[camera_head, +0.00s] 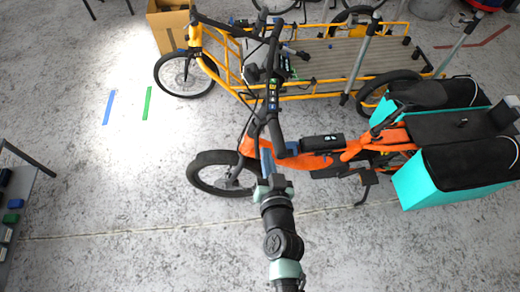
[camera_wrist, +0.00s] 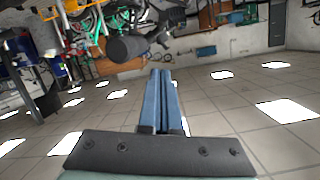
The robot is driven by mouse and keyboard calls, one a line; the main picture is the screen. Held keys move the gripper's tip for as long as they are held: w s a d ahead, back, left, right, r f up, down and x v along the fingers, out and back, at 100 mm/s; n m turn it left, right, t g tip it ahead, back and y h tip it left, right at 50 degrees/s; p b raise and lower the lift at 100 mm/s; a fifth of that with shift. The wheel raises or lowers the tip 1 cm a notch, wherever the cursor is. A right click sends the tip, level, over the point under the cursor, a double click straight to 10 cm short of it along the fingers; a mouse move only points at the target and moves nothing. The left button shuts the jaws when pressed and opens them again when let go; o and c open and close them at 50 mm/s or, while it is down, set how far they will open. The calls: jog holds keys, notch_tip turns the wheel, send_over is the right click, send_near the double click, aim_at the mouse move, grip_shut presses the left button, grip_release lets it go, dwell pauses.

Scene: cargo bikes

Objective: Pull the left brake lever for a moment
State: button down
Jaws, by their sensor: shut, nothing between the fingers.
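The orange cargo bike (camera_head: 315,162) faces left, with its handlebar running from far to near. Its near grip (camera_head: 277,135), on the bike's left side, is black; a black grip end also shows in the wrist view (camera_wrist: 125,47). The left brake lever (camera_wrist: 167,32) seems to be the dark thin part beside that grip in the wrist view; in the head view it cannot be made out clearly. My gripper (camera_head: 265,152) is just left of and below the near grip. Its blue fingers (camera_wrist: 163,75) are together and empty, pointing toward the bar. Contact with the lever cannot be told.
A yellow cargo bike (camera_head: 320,57) stands behind the orange one. Turquoise panniers (camera_head: 410,186) hang at the orange bike's rear. A table with small items (camera_head: 12,218) is at the left edge. The floor between it and the front wheel (camera_head: 208,186) is clear.

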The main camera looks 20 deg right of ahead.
jog(key=w+f+b, duration=0.3)
jog(key=w+f, duration=0.1)
jog(key=shift+w+f, duration=0.15)
jog(key=shift+f, duration=0.25)
jog(key=shift+d+f, duration=0.1)
